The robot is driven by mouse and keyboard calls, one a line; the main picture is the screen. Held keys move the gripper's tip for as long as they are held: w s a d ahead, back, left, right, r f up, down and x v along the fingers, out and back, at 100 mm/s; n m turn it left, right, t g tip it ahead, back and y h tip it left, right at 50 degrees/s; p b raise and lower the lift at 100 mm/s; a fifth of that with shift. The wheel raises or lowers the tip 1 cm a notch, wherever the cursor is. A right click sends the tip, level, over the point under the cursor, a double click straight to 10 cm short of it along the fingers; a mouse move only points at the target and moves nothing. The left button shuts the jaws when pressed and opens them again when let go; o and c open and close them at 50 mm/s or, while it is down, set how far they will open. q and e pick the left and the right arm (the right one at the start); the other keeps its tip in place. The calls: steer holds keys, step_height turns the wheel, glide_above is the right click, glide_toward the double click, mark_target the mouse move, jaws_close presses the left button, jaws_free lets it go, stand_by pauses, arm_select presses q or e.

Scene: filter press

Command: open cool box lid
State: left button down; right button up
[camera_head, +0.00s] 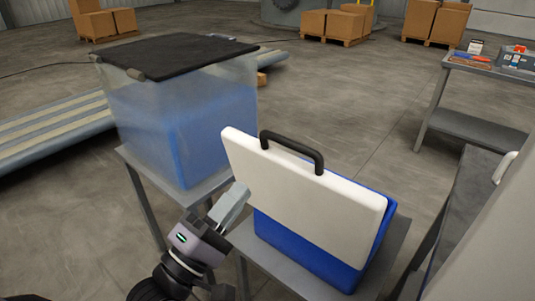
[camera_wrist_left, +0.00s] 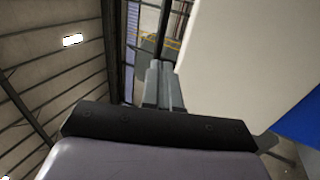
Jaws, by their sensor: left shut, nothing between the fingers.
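The cool box has a blue body (camera_head: 310,252) and a white lid (camera_head: 300,195) with a black handle (camera_head: 292,150). It stands on a grey table (camera_head: 258,251). The lid is tilted up steeply, its broad white face towards me, covering much of the body; the inside is hidden. My left gripper (camera_head: 240,194) is shut and empty at the lid's left edge; I cannot tell whether it touches. In the left wrist view the shut fingers (camera_wrist_left: 163,88) are just left of the white lid (camera_wrist_left: 240,60), with some blue body (camera_wrist_left: 303,122) at the right. My right gripper is out of view.
A clear bin (camera_head: 180,120) with a black cover and blue contents stands on a stand at the left. A grey bench (camera_head: 480,130) with tools is at the far right. Cardboard boxes (camera_head: 330,24) are at the back. Floor behind the cool box is clear.

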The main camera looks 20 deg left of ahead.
mark_target(278, 143)
arm_select(q)
steer(key=x, duration=0.7)
steer(key=shift+w+r+p, duration=0.15)
steer(key=shift+w+p, duration=0.05)
steer(key=shift+p, duration=0.2)
steer(key=shift+x, duration=0.85)
steer(key=shift+d, duration=0.1)
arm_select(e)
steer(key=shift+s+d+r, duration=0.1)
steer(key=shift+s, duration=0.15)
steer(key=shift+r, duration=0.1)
